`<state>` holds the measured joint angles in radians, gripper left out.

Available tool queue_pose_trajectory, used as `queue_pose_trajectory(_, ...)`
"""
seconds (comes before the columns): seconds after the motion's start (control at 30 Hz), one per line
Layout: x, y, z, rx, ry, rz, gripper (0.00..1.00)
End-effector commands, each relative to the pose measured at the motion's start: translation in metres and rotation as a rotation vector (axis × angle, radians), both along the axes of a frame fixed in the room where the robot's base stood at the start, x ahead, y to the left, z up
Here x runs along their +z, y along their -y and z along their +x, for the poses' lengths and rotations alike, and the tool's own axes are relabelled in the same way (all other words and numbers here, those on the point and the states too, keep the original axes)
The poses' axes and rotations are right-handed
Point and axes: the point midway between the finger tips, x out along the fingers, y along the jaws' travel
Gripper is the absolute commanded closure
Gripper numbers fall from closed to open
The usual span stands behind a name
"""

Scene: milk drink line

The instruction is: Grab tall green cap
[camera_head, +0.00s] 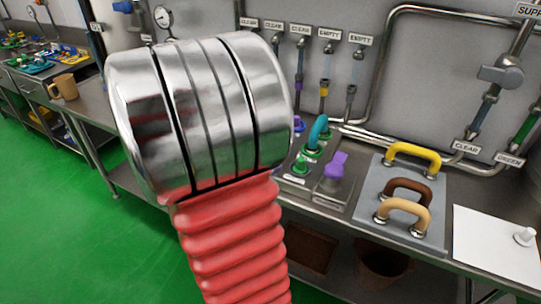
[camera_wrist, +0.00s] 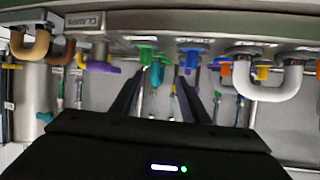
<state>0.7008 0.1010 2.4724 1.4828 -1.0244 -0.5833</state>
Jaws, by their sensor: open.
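A green cap (camera_head: 300,166) stands on the bench fixture in the head view, partly beside my arm. A green cap (camera_wrist: 146,53) also shows in the wrist view, just beyond the tip of the left finger. Whether a finger touches the green cap cannot be told. My gripper's fingers are not seen in the head view.
A purple valve (camera_head: 335,168) stands close beside the green cap. A grey plate (camera_head: 375,215) with yellow, brown and tan handles lies to the right. Pipes line the back wall.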

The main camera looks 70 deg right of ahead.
Motion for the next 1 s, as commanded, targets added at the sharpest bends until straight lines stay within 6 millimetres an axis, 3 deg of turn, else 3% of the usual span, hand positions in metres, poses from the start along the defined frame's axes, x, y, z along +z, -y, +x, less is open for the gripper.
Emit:
queue_pose_trajectory(0.13,-0.004,0.0,-0.022,-0.074,-0.042,-0.001,0.59)
queue_pose_trajectory(0.57,-0.005,0.004,-0.025,-0.075,-0.042,-0.003,0.59)
queue_pose_trajectory(1.0,-0.025,0.047,-0.044,-0.076,-0.042,-0.001,0.59)
